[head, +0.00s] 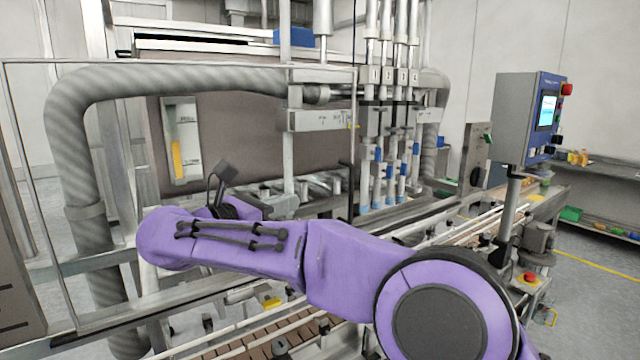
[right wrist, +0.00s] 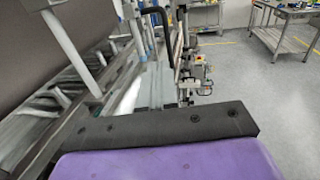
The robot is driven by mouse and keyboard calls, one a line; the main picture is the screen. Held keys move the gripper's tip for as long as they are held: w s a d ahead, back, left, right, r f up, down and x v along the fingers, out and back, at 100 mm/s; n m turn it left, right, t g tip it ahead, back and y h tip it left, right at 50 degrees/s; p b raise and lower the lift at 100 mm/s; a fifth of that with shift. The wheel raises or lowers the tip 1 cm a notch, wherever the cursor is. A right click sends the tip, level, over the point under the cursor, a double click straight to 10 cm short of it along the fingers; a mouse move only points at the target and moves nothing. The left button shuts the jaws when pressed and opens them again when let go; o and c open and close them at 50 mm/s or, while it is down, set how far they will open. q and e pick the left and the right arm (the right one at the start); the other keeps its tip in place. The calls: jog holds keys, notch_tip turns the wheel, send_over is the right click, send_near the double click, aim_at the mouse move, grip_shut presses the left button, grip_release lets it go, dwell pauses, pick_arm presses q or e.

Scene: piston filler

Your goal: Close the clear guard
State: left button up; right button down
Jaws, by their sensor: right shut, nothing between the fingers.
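The clear guard (head: 180,65) is a see-through panel in a thin metal frame at the left of the head view. Its top bar runs from the left picture edge to near the filling nozzles. I cannot tell how far it stands open. My right arm crosses in front of the lower part of the guard area. My right gripper (head: 270,206) is small, partly behind my purple wrist, and shut with nothing in it. I cannot tell whether it touches the guard. In the right wrist view a black curved handle (right wrist: 157,20) shows at the top. My left gripper is not in view.
The filling nozzles (head: 392,130) stand right of the guard. A thick grey ribbed pipe (head: 88,170) bends around the left. A conveyor (head: 270,345) runs below my arm. A control box (head: 528,115) stands on a post at the right. Free floor (right wrist: 255,85) shows in the right wrist view.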

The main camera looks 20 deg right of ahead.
jog(key=p, duration=0.3)
send_near(350, 183)
jog(key=p+x, duration=0.5)
jog(key=x, duration=0.1)
jog(key=shift+w+d, duration=0.25)
jog(key=shift+d, duration=0.05)
jog(key=shift+f, duration=0.15)
jog(key=shift+w, duration=0.1)
